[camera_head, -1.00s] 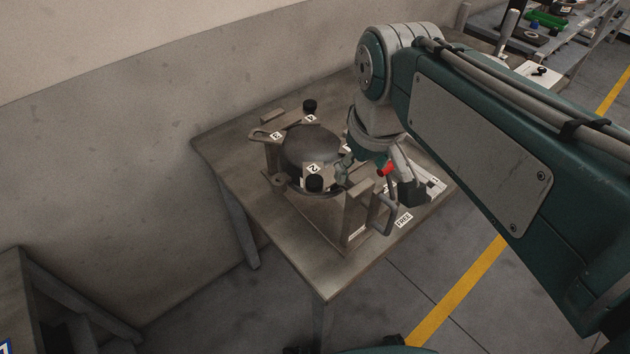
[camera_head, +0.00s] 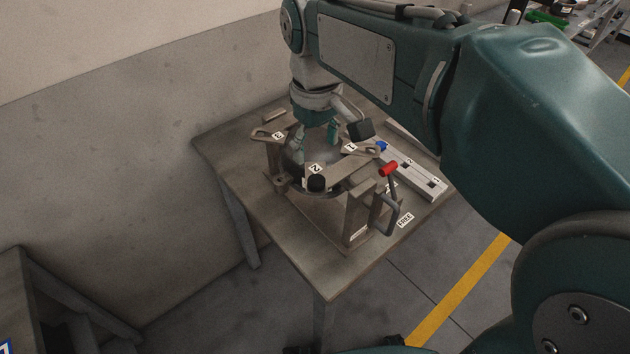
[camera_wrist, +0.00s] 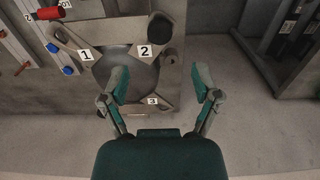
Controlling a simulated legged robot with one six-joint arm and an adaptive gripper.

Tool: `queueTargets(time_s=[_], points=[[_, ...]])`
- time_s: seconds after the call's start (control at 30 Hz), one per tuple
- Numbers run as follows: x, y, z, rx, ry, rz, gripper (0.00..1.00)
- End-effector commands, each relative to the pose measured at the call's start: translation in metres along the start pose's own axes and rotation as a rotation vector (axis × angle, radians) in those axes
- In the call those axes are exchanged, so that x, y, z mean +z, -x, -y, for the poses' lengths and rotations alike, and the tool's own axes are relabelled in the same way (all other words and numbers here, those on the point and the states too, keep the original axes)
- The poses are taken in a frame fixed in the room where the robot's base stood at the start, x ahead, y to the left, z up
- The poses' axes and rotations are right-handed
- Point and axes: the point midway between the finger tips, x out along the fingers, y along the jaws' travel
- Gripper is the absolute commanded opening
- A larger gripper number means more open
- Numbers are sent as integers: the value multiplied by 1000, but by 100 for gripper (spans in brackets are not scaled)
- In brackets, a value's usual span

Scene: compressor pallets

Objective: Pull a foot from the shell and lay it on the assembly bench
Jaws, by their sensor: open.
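The shell (camera_head: 332,191) is a dark round body in a fixture on a table. In the wrist view its domed top (camera_wrist: 133,76) lies between tabs labelled 1, 2 and 3. A black foot (camera_head: 316,183) stands on tab 2; it also shows in the wrist view (camera_wrist: 161,28). Tabs 1 (camera_head: 362,148) and 3 (camera_head: 266,135) end in open loops with no foot. Tab 4 is hidden behind my gripper (camera_head: 316,143). My gripper is open and empty over the far part of the shell, its fingers (camera_wrist: 161,82) apart. I cannot tell which bench is the assembly bench.
A red-handled lever (camera_head: 389,169) stands beside a FREE label (camera_head: 405,220) at the fixture's front. A pale slotted rail (camera_head: 423,181) with a blue knob (camera_head: 382,146) lies to its right. The table's front left (camera_head: 290,235) is clear. A wall stands behind.

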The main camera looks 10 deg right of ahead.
Motion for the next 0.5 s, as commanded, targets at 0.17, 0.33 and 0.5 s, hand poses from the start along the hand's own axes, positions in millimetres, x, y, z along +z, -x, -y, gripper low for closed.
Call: queueTargets(time_s=[0.17, 0.33, 0.5], points=[[0, -24, 0, -1, 0, 3, 80], [1, -46, 0, -1, -1, 3, 80], [1, -63, 0, -1, -1, 2, 80]])
